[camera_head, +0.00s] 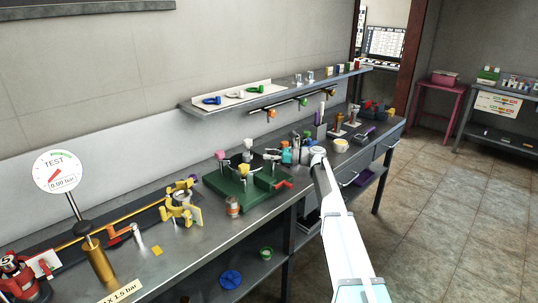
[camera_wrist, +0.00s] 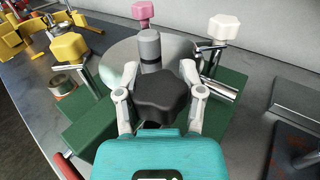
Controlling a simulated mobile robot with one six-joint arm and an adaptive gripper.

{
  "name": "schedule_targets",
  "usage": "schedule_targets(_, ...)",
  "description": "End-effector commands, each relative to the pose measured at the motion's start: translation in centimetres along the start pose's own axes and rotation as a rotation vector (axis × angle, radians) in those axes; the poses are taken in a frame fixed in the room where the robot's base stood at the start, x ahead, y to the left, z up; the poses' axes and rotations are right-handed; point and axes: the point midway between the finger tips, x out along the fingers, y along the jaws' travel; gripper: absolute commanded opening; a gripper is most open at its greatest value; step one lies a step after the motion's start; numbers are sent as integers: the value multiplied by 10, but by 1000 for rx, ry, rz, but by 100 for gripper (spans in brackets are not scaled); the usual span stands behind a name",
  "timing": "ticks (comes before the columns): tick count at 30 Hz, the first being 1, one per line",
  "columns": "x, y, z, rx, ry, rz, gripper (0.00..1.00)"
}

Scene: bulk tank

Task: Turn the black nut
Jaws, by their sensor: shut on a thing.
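The black nut (camera_wrist: 160,95) is a dark, lobed knob in the middle of the wrist view. My gripper (camera_wrist: 160,82) is shut on the black nut, with one pale finger on its left side and one on its right. A grey capped post (camera_wrist: 149,46) stands just behind the nut, in front of a rounded grey metal body (camera_wrist: 120,55). A green base (camera_wrist: 85,118) lies below them and also shows on the bench in the head view (camera_head: 232,195). In the head view, the nut is too small to make out clearly.
Around the nut stand a yellow knob (camera_wrist: 68,48), a white knob (camera_wrist: 222,28) and a pink knob (camera_wrist: 143,12). A copper-coloured tin (camera_wrist: 62,86) is at the left. A red handle (camera_head: 284,184) sticks out at the base's front. A dial gauge (camera_head: 57,170) stands far left.

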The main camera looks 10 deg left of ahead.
Motion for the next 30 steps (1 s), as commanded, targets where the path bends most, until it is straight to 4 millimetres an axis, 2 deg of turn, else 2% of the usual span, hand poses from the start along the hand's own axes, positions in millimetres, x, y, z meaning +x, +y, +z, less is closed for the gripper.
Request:
schedule_targets(1,0,-5,0,0,0,40,3)
schedule_targets(15,-1,2,0,0,0,427,3)
schedule_targets(21,-1,5,0,0,-1,521,3)
schedule_targets(30,-2,8,0,0,-1,564,3)
